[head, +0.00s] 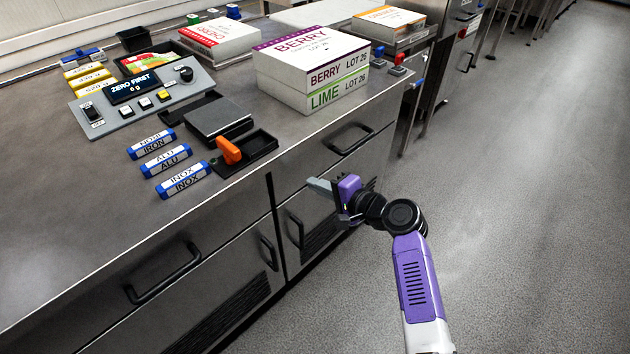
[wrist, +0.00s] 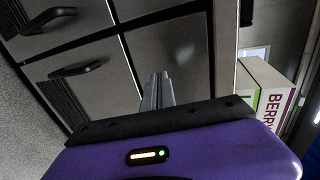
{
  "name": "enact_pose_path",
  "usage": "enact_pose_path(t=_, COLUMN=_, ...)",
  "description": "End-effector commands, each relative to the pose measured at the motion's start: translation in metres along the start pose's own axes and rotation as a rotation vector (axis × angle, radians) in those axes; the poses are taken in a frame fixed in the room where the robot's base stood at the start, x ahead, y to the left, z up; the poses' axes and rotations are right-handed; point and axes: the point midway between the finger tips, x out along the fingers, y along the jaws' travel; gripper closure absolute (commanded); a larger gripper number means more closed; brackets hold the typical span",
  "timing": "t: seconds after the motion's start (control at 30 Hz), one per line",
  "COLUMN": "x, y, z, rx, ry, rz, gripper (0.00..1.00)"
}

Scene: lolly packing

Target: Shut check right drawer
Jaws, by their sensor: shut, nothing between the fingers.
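The right drawer (head: 310,160) is a steel front under the counter edge with a dark bar handle (head: 348,138). It looks flush with the cabinet, with no open gap showing above it. In the wrist view a plain steel front (wrist: 185,50) lies beyond my fingers; no handle shows on it. My gripper (head: 318,186) is shut and empty, in front of the cabinet, below and left of the drawer handle. In the wrist view its fingers (wrist: 156,88) are together and point at the steel fronts. I cannot tell whether they touch.
The left drawer handle (head: 163,274) and the lower door handles (head: 295,230) stick out from the cabinet. On the counter stand the berry and lime boxes (head: 312,62), a scale (head: 217,118) and a tray with an orange part (head: 229,150). The floor (head: 500,200) to the right is clear.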

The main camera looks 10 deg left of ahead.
Motion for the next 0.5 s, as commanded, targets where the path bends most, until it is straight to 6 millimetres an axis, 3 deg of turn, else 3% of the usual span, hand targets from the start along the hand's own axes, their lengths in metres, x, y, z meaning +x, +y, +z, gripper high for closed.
enact_pose_path(t=0.5, x=-0.085, y=0.0, z=-0.002, rx=0.003, ry=0.005, rz=0.0, gripper=1.0)
